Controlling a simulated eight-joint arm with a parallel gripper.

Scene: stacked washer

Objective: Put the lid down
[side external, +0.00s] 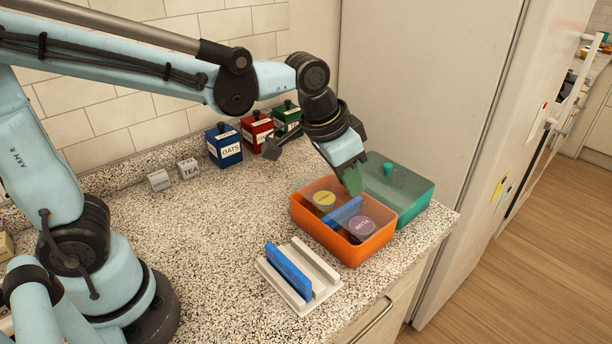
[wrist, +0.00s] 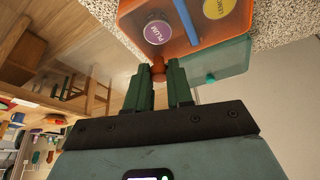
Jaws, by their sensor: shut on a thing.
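My gripper (side external: 352,178) is above the back of the orange box (side external: 350,252) in the side view. In the wrist view its green fingers (wrist: 159,85) are shut around an orange-brown knob (wrist: 158,68). The knob appears to belong to a see-through, orange-tinted lid (wrist: 133,30) over the box. I cannot tell whether the lid touches the rim or sits just above it. Through it show a yellow LEMON jar (side external: 324,200), a purple PLUM jar (side external: 361,229) and a blue divider (side external: 343,213). My fingers hide the knob in the side view.
A teal box (side external: 415,203) with a see-through lid and knob (side external: 388,168) stands close behind. A white rack (side external: 318,283) holding a blue panel (side external: 288,270) is in front. OATS (side external: 225,150), red and green canisters line the wall.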

